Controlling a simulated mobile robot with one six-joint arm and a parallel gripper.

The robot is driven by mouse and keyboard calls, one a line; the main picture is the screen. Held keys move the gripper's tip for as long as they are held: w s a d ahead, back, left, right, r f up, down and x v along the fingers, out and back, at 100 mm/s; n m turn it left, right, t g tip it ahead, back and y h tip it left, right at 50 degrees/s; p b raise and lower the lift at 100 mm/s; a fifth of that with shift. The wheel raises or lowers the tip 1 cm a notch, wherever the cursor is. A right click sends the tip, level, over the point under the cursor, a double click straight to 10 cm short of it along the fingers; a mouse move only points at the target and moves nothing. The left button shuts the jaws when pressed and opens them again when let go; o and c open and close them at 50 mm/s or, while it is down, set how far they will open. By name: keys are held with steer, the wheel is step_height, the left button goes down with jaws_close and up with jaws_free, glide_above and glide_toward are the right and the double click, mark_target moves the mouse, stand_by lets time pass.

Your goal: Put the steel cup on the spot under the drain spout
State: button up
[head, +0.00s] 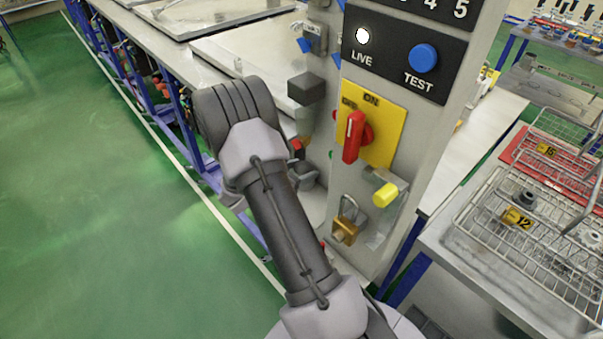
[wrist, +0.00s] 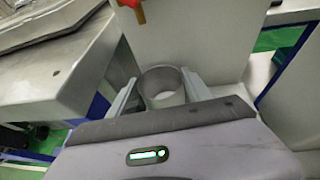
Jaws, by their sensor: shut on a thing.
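My gripper (wrist: 160,90) is shut on the steel cup (wrist: 164,88). In the wrist view the cup is a short grey metal cylinder with its open round rim showing, one finger on each side of it. The lower part of the cup is hidden behind the gripper body.
A grey control column (head: 400,130) stands close by, with a red switch (head: 354,138) on a yellow plate, a blue TEST button (head: 424,58) and a brass padlock (head: 347,222). A metal workbench (head: 235,48) runs behind. Wire baskets (head: 500,230) sit at right. Green floor is clear at left.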

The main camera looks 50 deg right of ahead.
steer(key=shift+r, duration=0.15)
steer(key=shift+f, duration=0.2)
steer(key=o, duration=1.6)
steer(key=shift+c, duration=0.2)
steer(key=shift+r, duration=0.1)
